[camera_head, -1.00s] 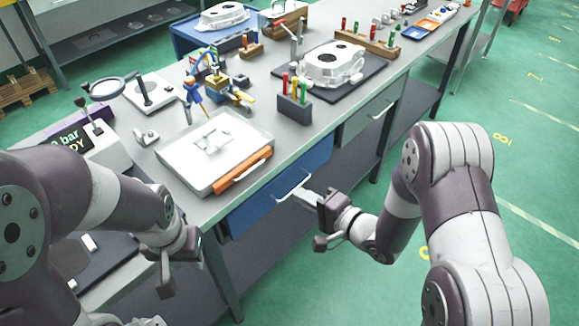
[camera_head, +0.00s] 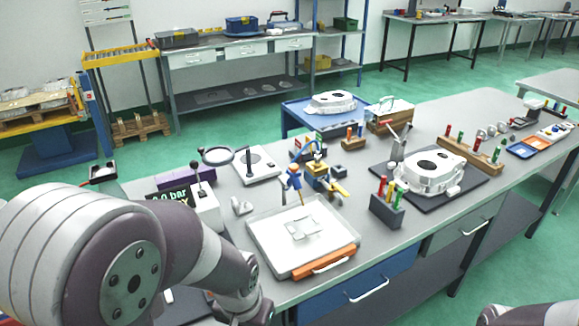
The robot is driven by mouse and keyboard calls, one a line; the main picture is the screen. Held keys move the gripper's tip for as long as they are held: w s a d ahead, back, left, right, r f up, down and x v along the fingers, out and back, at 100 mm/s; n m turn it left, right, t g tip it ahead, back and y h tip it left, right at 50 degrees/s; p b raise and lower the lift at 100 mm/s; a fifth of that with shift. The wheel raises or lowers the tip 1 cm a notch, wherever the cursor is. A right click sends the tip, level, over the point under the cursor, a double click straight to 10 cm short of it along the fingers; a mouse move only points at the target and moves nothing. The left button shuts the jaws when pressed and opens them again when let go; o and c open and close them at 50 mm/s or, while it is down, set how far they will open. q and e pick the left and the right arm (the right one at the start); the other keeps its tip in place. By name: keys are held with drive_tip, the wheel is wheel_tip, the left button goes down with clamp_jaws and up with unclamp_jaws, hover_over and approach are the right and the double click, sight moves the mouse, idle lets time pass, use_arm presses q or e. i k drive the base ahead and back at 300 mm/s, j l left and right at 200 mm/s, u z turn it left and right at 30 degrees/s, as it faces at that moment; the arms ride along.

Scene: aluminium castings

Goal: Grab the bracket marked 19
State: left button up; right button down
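No number 19 can be read on any part. A small grey angled bracket (camera_head: 241,206) stands on the bench beside the pressure display. A pale shallow case (camera_head: 268,246) with an orange handle lies at the bench's front edge, with a small light part shape on its top. Small grey metal parts (camera_head: 490,131) stand near the wooden rack at the back right; their marks are too small to read. My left gripper (camera_head: 258,312) is low at the bottom edge, partly cut off, left of the case; its fingers do not show clearly. My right gripper is out of view.
A large white casting (camera_head: 430,172) sits on a dark mat, with a dark tool block (camera_head: 386,210) at its left. A magnifier (camera_head: 216,155) and colourful clamps (camera_head: 318,178) stand mid-bench. The blue drawer (camera_head: 340,297) below looks shut.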

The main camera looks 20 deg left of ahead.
sight(242, 203)
drive_tip(key=i+l+u, duration=0.25)
drive_tip(key=i, duration=0.15)
drive_tip(key=i+l+u, duration=0.2)
drive_tip(key=i, duration=0.2)
